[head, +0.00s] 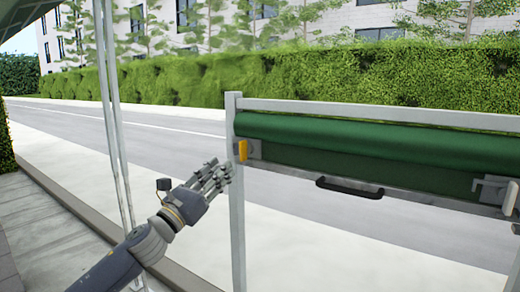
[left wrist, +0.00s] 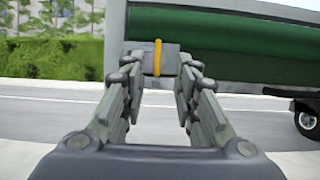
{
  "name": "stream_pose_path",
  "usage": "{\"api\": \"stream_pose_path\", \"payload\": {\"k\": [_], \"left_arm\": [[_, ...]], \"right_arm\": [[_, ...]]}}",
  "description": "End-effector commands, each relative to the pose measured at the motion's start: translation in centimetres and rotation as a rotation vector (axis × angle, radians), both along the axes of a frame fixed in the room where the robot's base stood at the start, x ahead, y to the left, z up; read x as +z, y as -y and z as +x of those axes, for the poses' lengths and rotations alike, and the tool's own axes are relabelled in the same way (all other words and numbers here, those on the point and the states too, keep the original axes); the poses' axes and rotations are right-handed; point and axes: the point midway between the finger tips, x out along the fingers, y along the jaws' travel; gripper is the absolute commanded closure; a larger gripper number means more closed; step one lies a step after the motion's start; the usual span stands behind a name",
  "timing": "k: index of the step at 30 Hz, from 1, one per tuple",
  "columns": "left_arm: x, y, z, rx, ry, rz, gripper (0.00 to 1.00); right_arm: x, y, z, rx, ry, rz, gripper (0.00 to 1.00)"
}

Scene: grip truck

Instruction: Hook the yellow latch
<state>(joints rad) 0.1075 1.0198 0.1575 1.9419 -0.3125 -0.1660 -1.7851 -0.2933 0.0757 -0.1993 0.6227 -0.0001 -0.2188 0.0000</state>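The yellow latch (head: 243,150) is a small upright yellow piece on a grey plate at the left end of the green truck panel, beside the grey post (head: 237,200). In the left wrist view the yellow latch (left wrist: 157,57) shows ahead, between the fingertips and beyond them. My left gripper (head: 217,176) is just left of the post and a little below the latch. Its fingers are spread apart with nothing between them, and it seems not to touch the latch. My left gripper (left wrist: 160,68) also shows open in the wrist view.
A rolled green cover (head: 370,133) runs along the panel under a grey top rail (head: 400,112). A black handle (head: 350,187) sits below it. A grey bracket (head: 490,190) is at the right end. A wheel (left wrist: 308,122) shows at right in the wrist view.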

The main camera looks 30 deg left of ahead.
Motion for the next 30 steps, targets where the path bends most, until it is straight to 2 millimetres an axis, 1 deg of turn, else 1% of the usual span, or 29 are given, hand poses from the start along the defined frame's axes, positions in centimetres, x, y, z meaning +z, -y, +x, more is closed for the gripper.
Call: {"api": "stream_pose_path", "payload": {"k": [5, 11, 24, 30], "left_arm": [[0.7, 0.0, 1.0, 0.002, 0.001, -0.001, 0.72], [1.7, 0.1, 3.0, 0.0, 0.002, -0.005, 0.72], [3.7, 0.5, 8.2, 0.002, 0.0, -0.006, 0.72], [4.0, 0.7, 9.6, 0.001, -0.002, -0.003, 0.72]], "right_arm": [[0.8, 0.0, -0.5, 0.001, -0.006, 0.0, 0.51], [2.0, 0.1, -1.5, 0.001, -0.021, -0.002, 0.51], [4.8, 0.4, -0.7, 0.004, -0.011, -0.006, 0.51], [5.4, 0.4, -0.7, 0.003, -0.01, -0.006, 0.51]]}}
